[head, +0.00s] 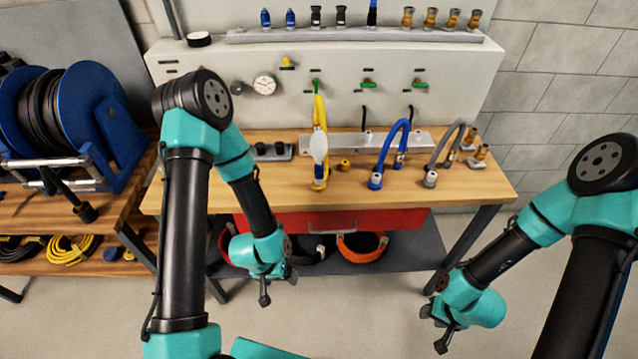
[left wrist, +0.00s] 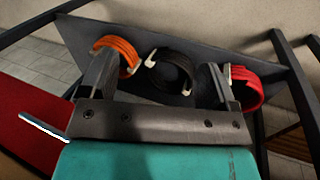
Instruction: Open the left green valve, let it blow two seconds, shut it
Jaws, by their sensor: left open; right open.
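The left green valve (head: 316,84) is on the white back panel, its small handle looking upright. A yellow hose (head: 319,110) hangs below it, with a pale rounded piece (head: 318,148) in front of the hose. The other two green valves (head: 369,83) (head: 419,84) sit to its right with handles lying sideways. My left gripper (head: 264,292) is low in front of the bench, well below and left of the valve. In the left wrist view its fingers (left wrist: 156,82) are spread and empty. My right gripper (head: 435,330) is open at the lower right, far from the valves.
The wooden bench top (head: 225,178) carries a blue hose (head: 386,145), a grey hose and brass fittings. A gauge (head: 264,84) is on the panel. Orange (left wrist: 118,55), black (left wrist: 168,72) and red (left wrist: 246,86) coils lie on the lower shelf. A blue reel (head: 95,120) stands left.

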